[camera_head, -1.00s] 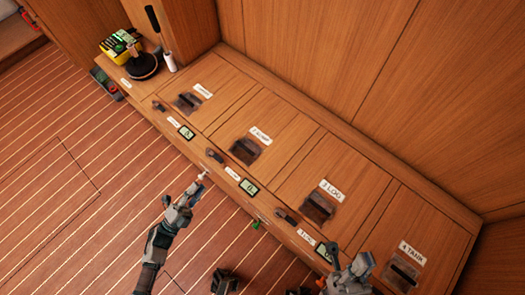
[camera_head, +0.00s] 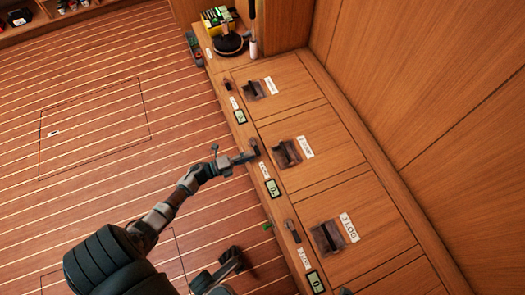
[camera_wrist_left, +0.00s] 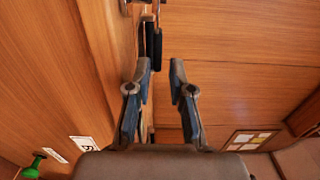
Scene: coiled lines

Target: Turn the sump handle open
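The panel labelled 2, its word blurred, has a dark recessed grip (camera_head: 285,153) in the head view. Beside it, on the cabinet's front strip, is a small dark lever handle (camera_head: 254,146). My left gripper (camera_head: 243,158) is at this lever and partly covers it. In the left wrist view my left gripper (camera_wrist_left: 160,66) is open, its fingers apart. A dark upright bar (camera_wrist_left: 154,40), likely the lever, appears just beyond the fingertips, nearer the left finger. I cannot tell whether they touch.
Similar levers sit by the panel above (camera_head: 228,84) and by the 3 LOG panel (camera_head: 292,230). Small displays (camera_head: 272,188) line the strip. A yellow box (camera_head: 217,20) and a dark round item (camera_head: 229,44) stand at the far end.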

